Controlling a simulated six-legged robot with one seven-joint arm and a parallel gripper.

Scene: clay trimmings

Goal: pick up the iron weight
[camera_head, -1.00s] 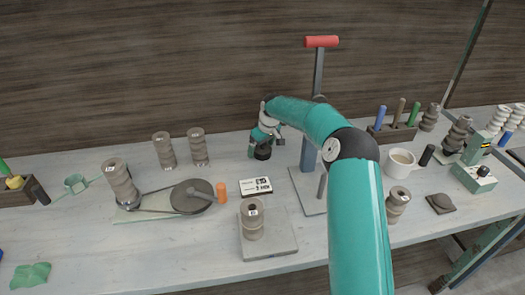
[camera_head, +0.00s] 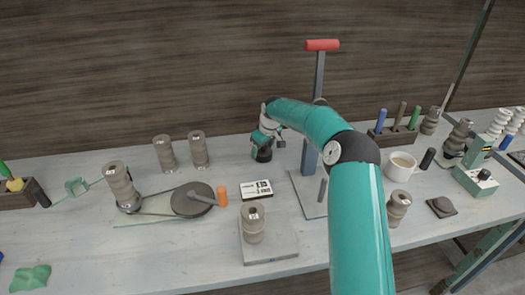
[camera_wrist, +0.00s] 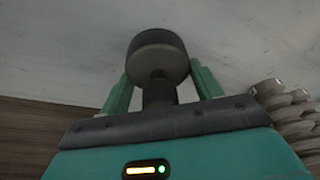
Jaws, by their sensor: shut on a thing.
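The iron weight is a dark round body with a narrower neck. It fills the space between my green fingers in the wrist view (camera_wrist: 158,52), and its dark underside end shows below my gripper in the head view (camera_head: 263,155). My gripper (camera_head: 261,142) is shut on the weight, behind the black-and-white card and left of the press post. In the wrist view my gripper (camera_wrist: 160,80) has one finger on each side of the weight. I cannot tell whether the weight touches the table or hangs just above it.
The red-handled press (camera_head: 312,150) stands close to the right of my gripper. The black-and-white card (camera_head: 256,188) lies in front, with a ribbed grey stack (camera_head: 252,223) on a slab (camera_head: 270,243) nearer. Two ribbed stacks (camera_head: 198,150) stand left. A cup (camera_head: 400,166) stands right.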

